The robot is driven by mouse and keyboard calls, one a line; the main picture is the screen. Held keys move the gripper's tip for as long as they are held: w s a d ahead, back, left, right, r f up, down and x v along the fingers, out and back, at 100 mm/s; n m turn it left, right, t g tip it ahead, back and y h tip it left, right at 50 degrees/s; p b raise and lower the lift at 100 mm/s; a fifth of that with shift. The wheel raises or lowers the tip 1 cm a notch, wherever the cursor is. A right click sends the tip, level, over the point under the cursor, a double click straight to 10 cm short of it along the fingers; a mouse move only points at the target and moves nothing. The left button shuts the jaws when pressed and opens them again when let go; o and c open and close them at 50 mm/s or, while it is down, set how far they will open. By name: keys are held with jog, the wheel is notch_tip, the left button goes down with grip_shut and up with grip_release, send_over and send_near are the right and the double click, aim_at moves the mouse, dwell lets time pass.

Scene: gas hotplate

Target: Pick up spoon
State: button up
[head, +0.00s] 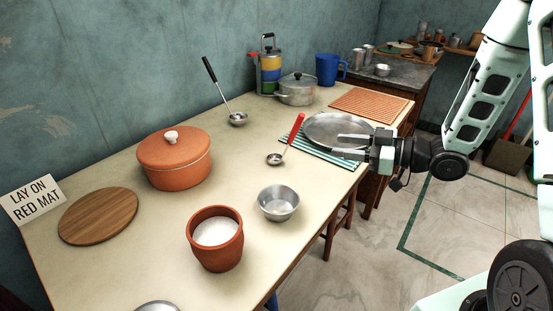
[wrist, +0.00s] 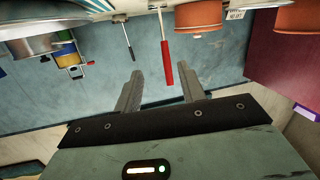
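A spoon with a red handle and a small metal bowl (head: 296,130) is on the table, its bowl on the tabletop and its handle angled up to the right. A black-handled ladle (head: 215,82) stands further back, handle tilted up towards the wall. My gripper (head: 338,146) is open and empty, to the right of the red handle and over the metal plate and striped cloth. In the wrist view, which is upside down, the red handle (wrist: 166,55) lies ahead between the open fingers (wrist: 161,78), apparently apart from them. The black ladle (wrist: 128,38) shows there too.
A metal plate (head: 322,124) sits on a green striped cloth (head: 329,157). A steel bowl (head: 278,204), salt pot (head: 216,251), lidded orange pot (head: 175,165) and lidded metal pot (head: 296,93) stand around. An orange-red mat (head: 369,103) lies back right. A sign (head: 35,200) reads "LAY ON RED MAT".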

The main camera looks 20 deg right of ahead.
jog(key=shift+t+y, duration=0.3)
jog(key=shift+y, duration=0.5)
jog(key=shift+s+r+x, duration=0.1)
jog(key=shift+r+x, duration=0.15)
jog(key=shift+x, duration=2.2)
jog(key=shift+s+r+x, duration=0.1)
jog(key=shift+r+x, duration=0.15)
jog(key=shift+x, duration=2.2)
jog(key=shift+s+r+x, duration=0.1)
jog(key=shift+r+x, duration=0.1)
jog(key=shift+x, duration=2.25)
jog(key=shift+a, duration=0.2)
grip_shut()
